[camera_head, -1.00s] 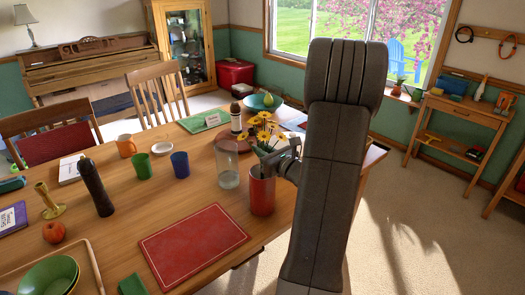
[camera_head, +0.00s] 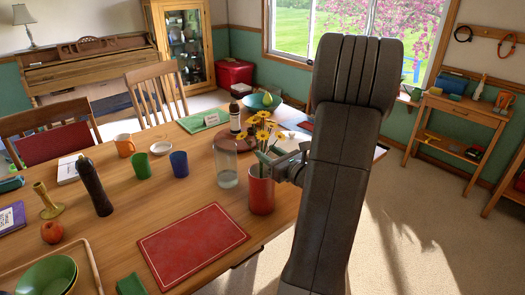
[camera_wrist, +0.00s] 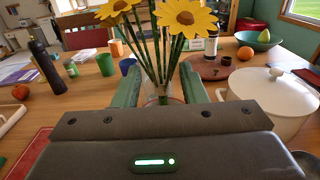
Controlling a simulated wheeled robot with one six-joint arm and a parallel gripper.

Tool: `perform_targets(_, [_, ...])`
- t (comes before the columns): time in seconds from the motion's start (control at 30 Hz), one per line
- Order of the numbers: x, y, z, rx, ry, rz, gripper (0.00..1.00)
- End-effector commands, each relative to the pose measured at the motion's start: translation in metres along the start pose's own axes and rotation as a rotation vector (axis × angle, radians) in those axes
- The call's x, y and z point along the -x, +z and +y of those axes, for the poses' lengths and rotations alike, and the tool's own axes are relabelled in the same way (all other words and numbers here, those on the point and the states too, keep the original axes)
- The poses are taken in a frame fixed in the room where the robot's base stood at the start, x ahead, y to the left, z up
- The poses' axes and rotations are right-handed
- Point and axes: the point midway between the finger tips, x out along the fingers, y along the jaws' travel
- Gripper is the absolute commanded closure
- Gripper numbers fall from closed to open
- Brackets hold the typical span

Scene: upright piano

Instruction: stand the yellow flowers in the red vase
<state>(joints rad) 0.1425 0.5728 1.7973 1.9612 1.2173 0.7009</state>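The yellow flowers (camera_head: 261,130) stand with their stems reaching down into the mouth of the red vase (camera_head: 261,192), which is upright near the table's right edge. The blooms and green stems fill the middle of the wrist view (camera_wrist: 188,18). My gripper (camera_head: 270,156) is just above the vase rim, reaching in from the right. In the wrist view its two green fingers (camera_wrist: 161,90) are spread wide on either side of the stems, with gaps to both sides. The stem ends are hidden inside the vase.
A clear glass jar (camera_head: 228,170) stands close left of the vase. A red mat (camera_head: 194,242) lies in front. A white lidded pot (camera_wrist: 272,100) is right of the gripper in the wrist view. Cups and a dark bottle (camera_head: 95,188) stand farther left.

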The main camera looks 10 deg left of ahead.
Motion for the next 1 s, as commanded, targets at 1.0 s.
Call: perform_targets(1.0, [0.079,0.0,0.0,0.0,0.001,0.0,0.62])
